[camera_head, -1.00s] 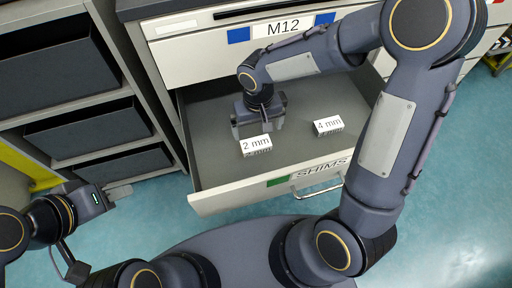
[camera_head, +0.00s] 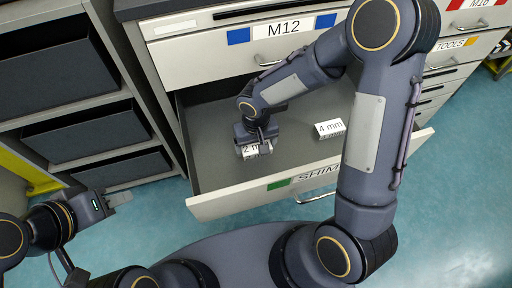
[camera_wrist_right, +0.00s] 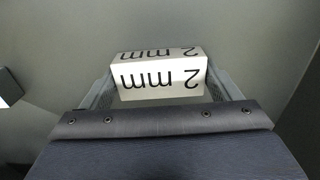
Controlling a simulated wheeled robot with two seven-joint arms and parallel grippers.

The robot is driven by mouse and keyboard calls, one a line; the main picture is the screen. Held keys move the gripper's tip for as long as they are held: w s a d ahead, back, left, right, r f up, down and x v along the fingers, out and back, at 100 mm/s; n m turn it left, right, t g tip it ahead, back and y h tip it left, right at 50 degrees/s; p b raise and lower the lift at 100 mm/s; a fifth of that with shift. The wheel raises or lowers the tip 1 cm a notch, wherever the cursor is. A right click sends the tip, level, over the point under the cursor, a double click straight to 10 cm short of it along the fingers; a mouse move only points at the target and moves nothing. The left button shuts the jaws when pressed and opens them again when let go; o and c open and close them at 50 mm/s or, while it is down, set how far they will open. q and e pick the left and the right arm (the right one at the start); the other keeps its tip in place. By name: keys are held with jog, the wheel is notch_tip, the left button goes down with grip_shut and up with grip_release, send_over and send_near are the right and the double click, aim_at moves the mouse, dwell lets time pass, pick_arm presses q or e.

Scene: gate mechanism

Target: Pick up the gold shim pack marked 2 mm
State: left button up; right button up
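The shim pack marked 2 mm (camera_head: 250,151) lies in the open drawer. It looks like a white block with black lettering, and no gold shows. In the head view my right gripper (camera_head: 257,146) is over it and partly hides it. In the right wrist view the pack (camera_wrist_right: 160,76) sits between the two fingers of my right gripper (camera_wrist_right: 162,88), one at each end. The fingers look open around it; whether they touch it is hard to tell. My left gripper (camera_head: 120,198) is far left, away from the drawer, and its finger gap is unclear.
A similar pack marked 4 mm (camera_head: 330,129) lies to the right in the same drawer (camera_head: 205,208), labelled SHIMS. A closed drawer marked M12 (camera_head: 215,58) is above it. Dark bins (camera_head: 95,130) stand at left. The drawer floor around the packs is clear.

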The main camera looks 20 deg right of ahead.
jog(key=c, duration=0.7)
jog(key=shift+o, duration=0.2)
